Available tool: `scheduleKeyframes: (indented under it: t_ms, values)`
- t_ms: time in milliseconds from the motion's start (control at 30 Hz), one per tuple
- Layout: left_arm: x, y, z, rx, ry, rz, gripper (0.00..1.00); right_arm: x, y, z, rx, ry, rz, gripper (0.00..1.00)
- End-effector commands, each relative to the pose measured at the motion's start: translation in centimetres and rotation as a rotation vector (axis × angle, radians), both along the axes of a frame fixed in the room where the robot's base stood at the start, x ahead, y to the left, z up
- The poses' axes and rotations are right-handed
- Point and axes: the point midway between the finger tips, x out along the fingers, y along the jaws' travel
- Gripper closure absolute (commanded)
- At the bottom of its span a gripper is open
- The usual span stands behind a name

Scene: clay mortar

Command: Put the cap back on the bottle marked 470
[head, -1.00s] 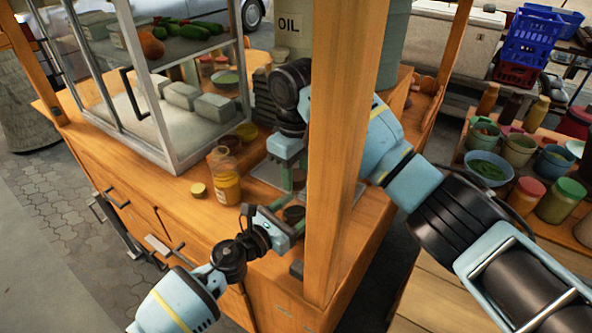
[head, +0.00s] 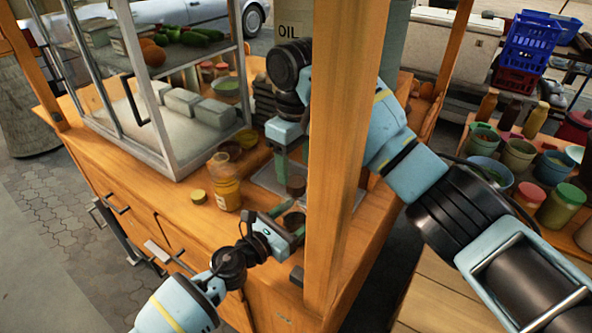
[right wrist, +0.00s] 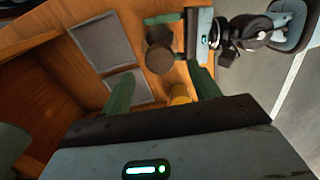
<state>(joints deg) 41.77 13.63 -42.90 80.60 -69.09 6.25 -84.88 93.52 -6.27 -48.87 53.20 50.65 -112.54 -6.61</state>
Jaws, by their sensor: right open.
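A clear bottle (head: 227,185) with yellow-orange contents and a pale label stands upright and uncapped on the wooden counter. Any number on it is too small to read. A yellow cap (head: 198,196) lies on the counter left of it. My right gripper (head: 290,172) points down, open, to the right of the bottle and above a brown cylindrical piece (head: 296,186), partly behind the post. It also shows in the right wrist view (right wrist: 160,75). My left gripper (head: 287,222) has its fingers apart beside a dark round vessel (head: 294,221); its grip is unclear.
The wooden post (head: 338,160) stands close in front of my right arm. A glass case (head: 165,85) is behind the bottle at left. Small bowls (head: 246,138) stand behind the bottle. Grey trays (right wrist: 103,42) lie on the counter. The counter around the cap is clear.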

Motion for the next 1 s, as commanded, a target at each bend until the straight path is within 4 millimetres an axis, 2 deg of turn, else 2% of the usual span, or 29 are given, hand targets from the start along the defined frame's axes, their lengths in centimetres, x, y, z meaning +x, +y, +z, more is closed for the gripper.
scheduleKeyframes:
  t_ms: [367, 800, 1000]
  values:
    - [0.0, 0.0, -0.1, 0.001, 0.001, 0.0, 1.0, 0.0, 0.0, 0.3, -0.001, -0.002, 0.018, 0.41]
    - [0.0, 0.0, -0.1, 0.001, 0.001, 0.0, 1.0, 0.0, 0.3, 3.0, -0.008, -0.011, 0.365, 0.41]
    - [0.0, 0.0, -0.1, 0.001, 0.001, 0.0, 1.0, 0.0, 0.0, 3.5, -0.003, -0.001, 0.444, 0.41]
